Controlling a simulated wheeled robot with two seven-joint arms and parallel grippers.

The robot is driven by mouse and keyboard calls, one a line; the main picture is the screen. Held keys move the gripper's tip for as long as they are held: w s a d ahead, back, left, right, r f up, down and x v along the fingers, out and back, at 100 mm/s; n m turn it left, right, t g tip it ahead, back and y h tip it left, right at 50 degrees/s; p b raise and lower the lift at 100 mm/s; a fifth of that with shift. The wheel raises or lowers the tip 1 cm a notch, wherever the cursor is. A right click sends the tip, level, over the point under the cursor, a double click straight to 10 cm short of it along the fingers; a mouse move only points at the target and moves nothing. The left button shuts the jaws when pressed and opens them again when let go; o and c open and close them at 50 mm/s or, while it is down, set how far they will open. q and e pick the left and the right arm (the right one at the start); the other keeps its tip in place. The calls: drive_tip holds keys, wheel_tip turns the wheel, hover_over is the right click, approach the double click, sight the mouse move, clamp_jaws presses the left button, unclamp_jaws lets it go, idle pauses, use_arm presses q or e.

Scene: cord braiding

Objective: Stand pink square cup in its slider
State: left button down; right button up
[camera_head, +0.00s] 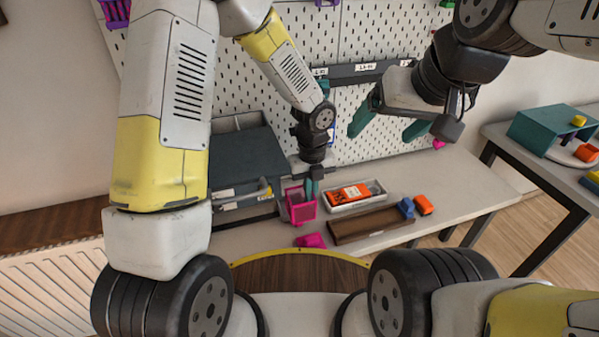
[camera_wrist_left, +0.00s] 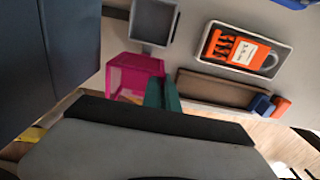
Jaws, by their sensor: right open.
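The pink square cup (camera_head: 296,208) is near the front of the bench in the head view, open side up. It also shows in the left wrist view (camera_wrist_left: 132,76). My left gripper (camera_head: 312,188) points down with its teal fingers close together, shut on the cup's right wall. Whether the cup touches the bench is hard to tell. A grey square holder with a dark inside (camera_wrist_left: 153,22) lies just beyond the cup in the left wrist view; it may be the slider. My right gripper (camera_head: 390,126) is open and empty, above the bench's back, before the pegboard.
A pale tray (camera_head: 340,208) with orange things stands right of the cup. A brown trough (camera_head: 365,226) lies before it, with blue (camera_head: 405,207) and orange (camera_head: 424,205) pieces at its right end. A pink piece (camera_head: 311,240) lies in front. A dark cabinet (camera_head: 240,160) stands left.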

use_arm(q)
drive_tip(key=w+a, duration=0.3)
drive_tip(key=w, duration=0.5)
drive_tip(key=shift+w+d+f, duration=0.1)
drive_tip(key=shift+d+f, duration=0.05)
drive_tip(key=shift+f, duration=3.35)
drive_tip(key=shift+f, duration=0.2)
drive_tip(key=c, duration=1.6)
unclamp_jaws()
drive_tip(key=shift+c, duration=0.2)
drive_tip(key=shift+r, duration=0.1)
wheel_tip(320, 180, up, 12)
drive_tip(key=shift+r, duration=0.1)
